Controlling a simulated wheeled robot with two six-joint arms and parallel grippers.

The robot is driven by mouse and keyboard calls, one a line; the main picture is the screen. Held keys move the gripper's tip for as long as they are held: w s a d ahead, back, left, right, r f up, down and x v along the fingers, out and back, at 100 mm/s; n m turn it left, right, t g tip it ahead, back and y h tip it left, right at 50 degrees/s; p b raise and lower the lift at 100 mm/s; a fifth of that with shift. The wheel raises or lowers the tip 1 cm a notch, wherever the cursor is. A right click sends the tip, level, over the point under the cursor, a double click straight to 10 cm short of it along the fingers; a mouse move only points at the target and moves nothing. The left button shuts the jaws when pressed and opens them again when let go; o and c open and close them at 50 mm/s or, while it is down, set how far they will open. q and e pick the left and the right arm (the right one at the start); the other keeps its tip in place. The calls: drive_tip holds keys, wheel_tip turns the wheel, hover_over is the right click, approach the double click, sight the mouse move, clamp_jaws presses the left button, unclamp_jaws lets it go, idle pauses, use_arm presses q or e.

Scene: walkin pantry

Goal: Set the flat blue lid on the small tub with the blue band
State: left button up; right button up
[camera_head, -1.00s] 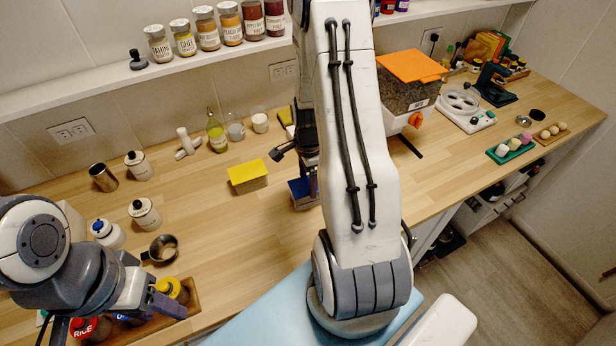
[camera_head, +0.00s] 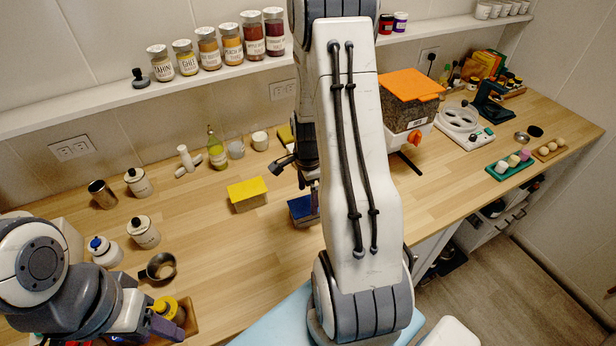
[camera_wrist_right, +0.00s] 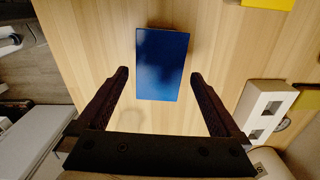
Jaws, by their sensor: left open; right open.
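A flat blue rectangular top (camera_wrist_right: 163,63) lies below my right gripper in the right wrist view. It also shows in the head view (camera_head: 301,208), partly hidden behind my right arm. I cannot tell whether it is a loose lid or one on a box. My right gripper (camera_wrist_right: 158,76) is open, its fingertips either side of the blue top's near part, with nothing visibly gripped. I cannot make out a small tub with a blue band; my right arm hides part of the counter.
A yellow-topped box (camera_head: 247,194) stands left of the blue top. A large orange-lidded container (camera_head: 410,100) stands right of my arm. The counter's middle left is clear.

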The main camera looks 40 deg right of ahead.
sight(308, 205)
wheel_tip(308, 205, up, 11)
drive_tip(key=b, duration=0.2)
drive_tip(key=s+a+r+n, duration=0.2)
drive_tip(key=a+n, duration=0.6)
drive_tip(key=a, duration=0.3)
drive_tip(key=s+a+r+n, duration=0.2)
drive_tip(key=a+n, duration=0.5)
drive_tip(key=a, duration=0.3)
drive_tip(key=s+a+n+y, duration=0.1)
drive_tip(key=s+a+n, duration=0.9)
drive_tip(key=s+n, duration=0.2)
drive_tip(key=shift+s+r+n, duration=0.15)
drive_tip(key=shift+r+n, duration=0.15)
drive_tip(key=shift+n, duration=0.8)
wheel_tip(308, 205, down, 3)
drive_tip(key=shift+r+b, duration=0.2)
drive_tip(key=shift+b, duration=1)
